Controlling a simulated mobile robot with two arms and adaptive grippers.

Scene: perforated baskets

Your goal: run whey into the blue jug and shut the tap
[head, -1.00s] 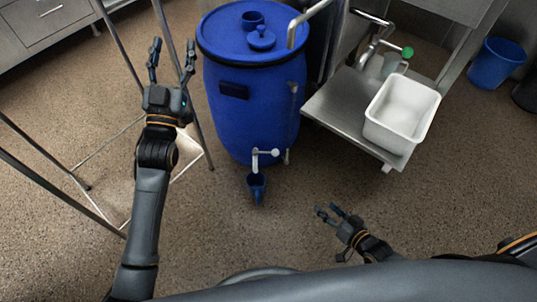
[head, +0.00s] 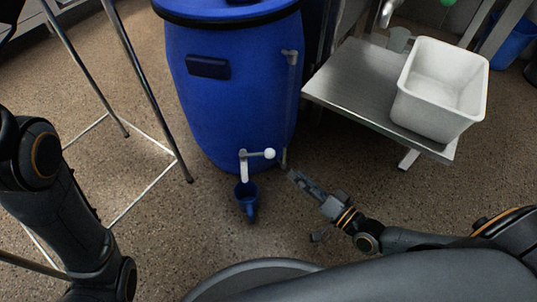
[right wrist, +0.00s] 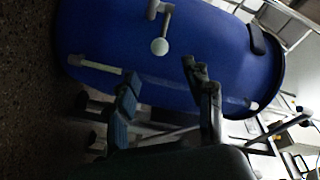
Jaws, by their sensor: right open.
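The blue barrel (head: 235,110) stands on the floor with a pale tap (head: 244,160) low on its front. The tap's lever ends in a white ball (head: 269,153) pointing right; the ball also shows in the right wrist view (right wrist: 160,46). The blue jug (head: 247,198) is directly below the tap's spout. I cannot tell whether whey is running or what is in the jug. My right gripper (head: 297,180) is open and empty, right of the jug and below the ball, apart from both. My left arm shows at the left edge; its gripper is outside the view.
A steel table (head: 350,83) with a white tub (head: 420,120) stands at the right. A thin metal frame (head: 150,110) stands left of the barrel. A sight tube (head: 292,95) runs down the barrel's right side. Floor in front of the jug is clear.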

